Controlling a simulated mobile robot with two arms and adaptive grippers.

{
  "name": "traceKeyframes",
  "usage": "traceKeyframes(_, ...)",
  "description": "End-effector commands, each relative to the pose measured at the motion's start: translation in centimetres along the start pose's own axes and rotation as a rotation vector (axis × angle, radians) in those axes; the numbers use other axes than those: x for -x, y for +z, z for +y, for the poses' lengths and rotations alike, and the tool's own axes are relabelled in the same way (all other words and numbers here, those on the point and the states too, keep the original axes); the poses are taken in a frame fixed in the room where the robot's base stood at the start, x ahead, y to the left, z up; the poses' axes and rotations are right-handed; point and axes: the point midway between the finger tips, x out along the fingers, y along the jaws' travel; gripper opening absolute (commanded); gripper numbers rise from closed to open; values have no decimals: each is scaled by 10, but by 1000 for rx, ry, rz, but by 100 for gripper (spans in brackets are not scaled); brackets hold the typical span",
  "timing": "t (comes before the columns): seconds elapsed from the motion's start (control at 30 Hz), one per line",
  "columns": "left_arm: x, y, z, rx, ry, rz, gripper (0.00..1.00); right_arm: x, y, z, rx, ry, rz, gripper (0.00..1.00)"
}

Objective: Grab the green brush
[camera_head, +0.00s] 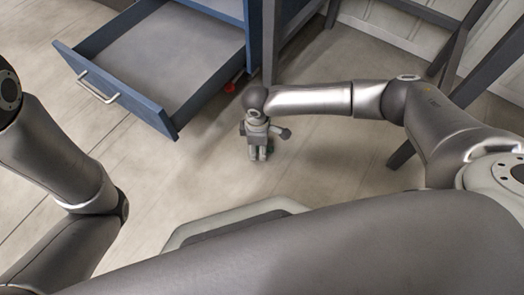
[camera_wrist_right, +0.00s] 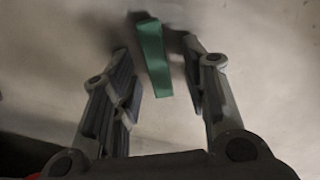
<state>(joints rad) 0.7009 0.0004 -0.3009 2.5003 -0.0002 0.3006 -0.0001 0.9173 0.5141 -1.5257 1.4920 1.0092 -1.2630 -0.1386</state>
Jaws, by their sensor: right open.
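In the right wrist view a green brush (camera_wrist_right: 152,58) lies on the pale floor, seen as a narrow green bar. My right gripper (camera_wrist_right: 157,50) is open, with one finger on each side of the brush. No contact between the fingers and the brush shows. In the head view my right gripper (camera_head: 258,155) points down over the floor beside the open drawer, and the brush is hidden there. My left arm is at the left edge of the head view, but its gripper is out of the picture.
A blue drawer (camera_head: 165,60) stands open and looks empty at the upper left, close to my right gripper. Dark table legs (camera_head: 462,45) stand at the right near my right arm.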

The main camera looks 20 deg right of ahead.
Motion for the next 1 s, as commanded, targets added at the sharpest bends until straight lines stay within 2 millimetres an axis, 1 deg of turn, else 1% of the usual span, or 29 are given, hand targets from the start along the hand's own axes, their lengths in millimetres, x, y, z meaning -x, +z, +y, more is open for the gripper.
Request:
traceKeyframes(0.13,-1,0,0,0,0,0,32,1,0,0,0,0,1,40)
traceKeyframes(0.43,-1,0,0,0,0,-1,32,1,0,0,0,0,1,1)
traceKeyframes(0.47,-1,0,0,0,0,-1,32,1,0,0,0,0,1,0)
traceKeyframes(0.77,-2,1,-1,-1,0,-1,32,2,0,0,0,0,1,0)
traceKeyframes(1.0,-13,5,-3,-1,0,-2,32,11,0,0,-1,-1,1,0)
